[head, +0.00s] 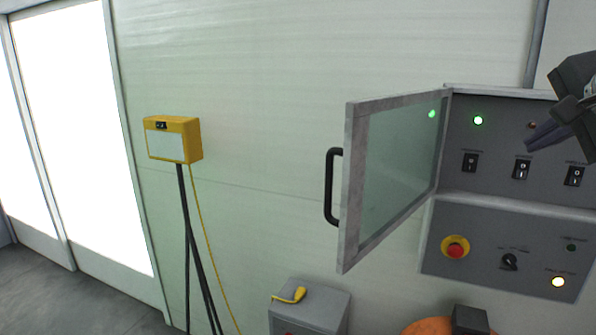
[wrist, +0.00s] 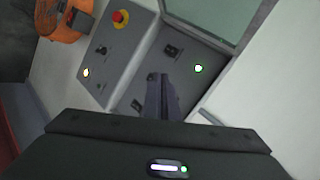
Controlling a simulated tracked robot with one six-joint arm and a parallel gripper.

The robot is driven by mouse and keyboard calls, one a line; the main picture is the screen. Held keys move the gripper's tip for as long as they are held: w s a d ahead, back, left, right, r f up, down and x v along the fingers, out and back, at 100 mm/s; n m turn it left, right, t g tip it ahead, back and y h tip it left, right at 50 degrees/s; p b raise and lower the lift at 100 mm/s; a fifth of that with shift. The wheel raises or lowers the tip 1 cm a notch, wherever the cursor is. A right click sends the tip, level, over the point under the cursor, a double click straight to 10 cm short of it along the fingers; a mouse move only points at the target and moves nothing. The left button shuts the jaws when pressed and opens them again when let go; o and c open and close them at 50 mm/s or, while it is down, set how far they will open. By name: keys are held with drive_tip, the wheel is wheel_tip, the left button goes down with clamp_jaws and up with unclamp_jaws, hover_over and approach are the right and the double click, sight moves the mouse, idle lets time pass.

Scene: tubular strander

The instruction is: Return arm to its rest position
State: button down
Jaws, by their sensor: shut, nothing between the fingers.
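My gripper (head: 538,139) is at the right of the head view, in front of the upper grey switch panel (head: 492,145). Its dark fingers are closed together and hold nothing. In the wrist view the shut fingers (wrist: 160,98) point at the panel, over the area by its rocker switches, and hide part of it. I cannot tell whether the fingertips touch the panel. A green lamp (head: 478,120) is lit on the panel, and it also shows in the wrist view (wrist: 198,69).
A glazed cabinet door (head: 398,170) with a black handle (head: 331,188) stands open left of the panel. Below are a red emergency stop (head: 455,247), a rotary knob (head: 509,262) and a lit lamp (head: 558,282). A yellow box (head: 173,138) on a tripod stands left.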

drive_tip(key=a+f+n+g+y, duration=0.2)
drive_tip(key=a+f+n, duration=0.6)
drive_tip(key=a+f, duration=0.75)
drive_tip(key=s+a+f+n+g, duration=0.1)
drive_tip(key=s+a+f+n, duration=0.2)
drive_tip(key=f, duration=0.3)
drive_tip(key=s+a+f+n+g, duration=0.1)
drive_tip(key=s+a+f+n, duration=0.2)
drive_tip(key=f, duration=0.4)
drive_tip(key=s+a+f+n+g+y, duration=0.1)
drive_tip(key=s+a+f+n, duration=0.3)
drive_tip(key=s+a+f, duration=0.1)
wheel_tip(320, 180, down, 2)
drive_tip(key=shift+s+a+f, duration=0.15)
drive_tip(key=shift+s+a, duration=0.2)
drive_tip(key=shift+s, duration=0.4)
